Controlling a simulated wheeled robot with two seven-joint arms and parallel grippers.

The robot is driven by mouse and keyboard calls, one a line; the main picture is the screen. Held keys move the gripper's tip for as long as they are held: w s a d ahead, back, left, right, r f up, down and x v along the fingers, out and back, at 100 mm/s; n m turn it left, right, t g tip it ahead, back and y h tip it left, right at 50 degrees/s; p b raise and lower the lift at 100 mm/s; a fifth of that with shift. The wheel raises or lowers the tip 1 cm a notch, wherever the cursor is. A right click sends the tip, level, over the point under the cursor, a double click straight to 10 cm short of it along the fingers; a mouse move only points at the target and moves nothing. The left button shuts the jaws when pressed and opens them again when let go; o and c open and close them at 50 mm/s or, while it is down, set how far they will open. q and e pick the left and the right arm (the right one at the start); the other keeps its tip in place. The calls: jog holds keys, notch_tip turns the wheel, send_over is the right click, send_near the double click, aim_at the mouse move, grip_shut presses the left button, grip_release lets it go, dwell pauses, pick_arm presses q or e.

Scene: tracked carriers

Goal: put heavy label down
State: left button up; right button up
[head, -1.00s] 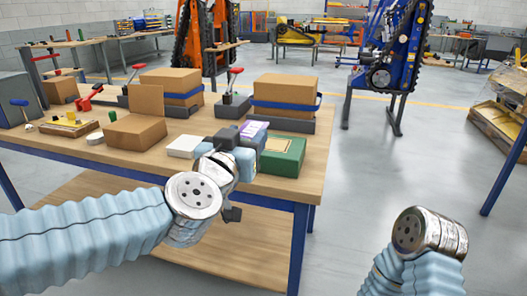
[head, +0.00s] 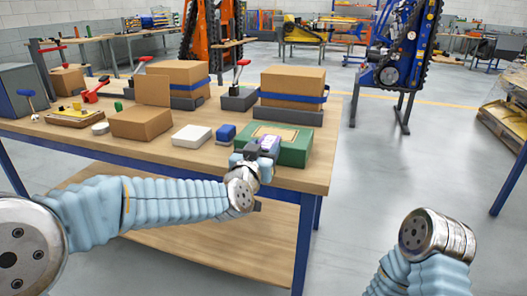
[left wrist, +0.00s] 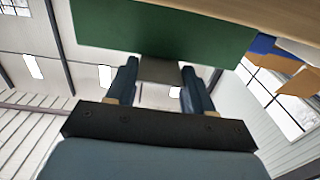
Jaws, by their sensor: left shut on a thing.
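My left gripper (head: 258,150) is at the front left edge of the green box (head: 292,155), by the table's front edge. I cannot tell whether the label touches the box. In the left wrist view a grey piece (left wrist: 160,69) sits between the two fingers, with the green box (left wrist: 165,30) close beyond. My right gripper is out of view; only part of my right arm shows at the lower right.
A brown carton (head: 142,122) stands farther left. Strapped cartons (head: 293,82) stand behind.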

pick_arm(q)
jog(key=shift+f+b, duration=0.35)
jog(key=o, duration=1)
jog(key=shift+r, duration=0.1)
